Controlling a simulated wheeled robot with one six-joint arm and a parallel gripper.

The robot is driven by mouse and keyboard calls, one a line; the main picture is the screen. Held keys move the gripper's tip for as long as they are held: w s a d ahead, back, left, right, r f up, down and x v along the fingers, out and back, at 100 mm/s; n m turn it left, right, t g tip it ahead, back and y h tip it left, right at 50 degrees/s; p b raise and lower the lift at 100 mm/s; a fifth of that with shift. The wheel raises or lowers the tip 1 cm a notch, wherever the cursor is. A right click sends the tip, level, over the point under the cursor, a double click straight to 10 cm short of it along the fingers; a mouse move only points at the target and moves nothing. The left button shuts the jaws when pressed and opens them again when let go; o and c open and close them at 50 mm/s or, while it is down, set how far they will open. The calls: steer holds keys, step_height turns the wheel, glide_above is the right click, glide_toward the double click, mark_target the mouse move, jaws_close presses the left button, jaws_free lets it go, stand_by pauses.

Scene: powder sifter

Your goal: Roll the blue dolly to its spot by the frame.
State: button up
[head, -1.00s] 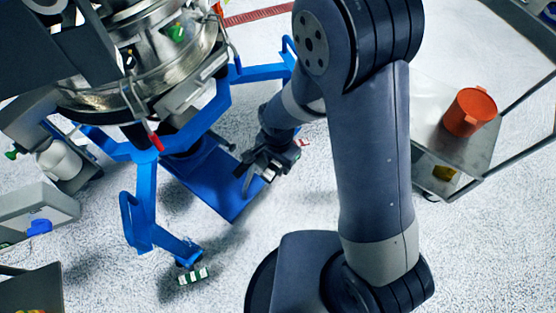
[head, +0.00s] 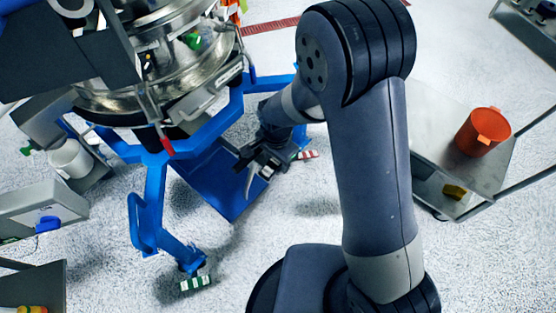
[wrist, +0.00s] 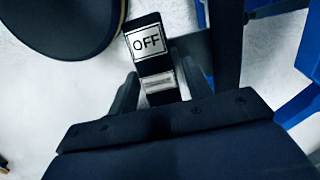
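A flat blue platform (head: 216,190), which looks like the dolly, lies low under the blue frame (head: 152,195). My gripper (head: 252,172) is low at the platform's right edge in the head view; I cannot tell whether it touches it. In the wrist view my gripper's two dark fingers (wrist: 160,80) stand apart. The platform's wheels and far end are hidden by the frame and sifter.
A round metal sifter (head: 165,70) sits on the frame. A green-striped block (head: 196,283) and a red-striped block (head: 305,155) lie on the floor by it. A cart (head: 425,180) with an orange bucket (head: 482,132) stands right. Floor in front is open.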

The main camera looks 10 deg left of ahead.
steer(key=o, duration=0.5)
step_height(320, 180, up, 12)
stand_by(0.5)
step_height(320, 180, down, 12)
steer(key=shift+f, duration=0.1)
steer(key=shift+s+d, duration=0.3)
steer(key=shift+d, duration=0.05)
stand_by(0.3)
steer(key=shift+r, duration=0.2)
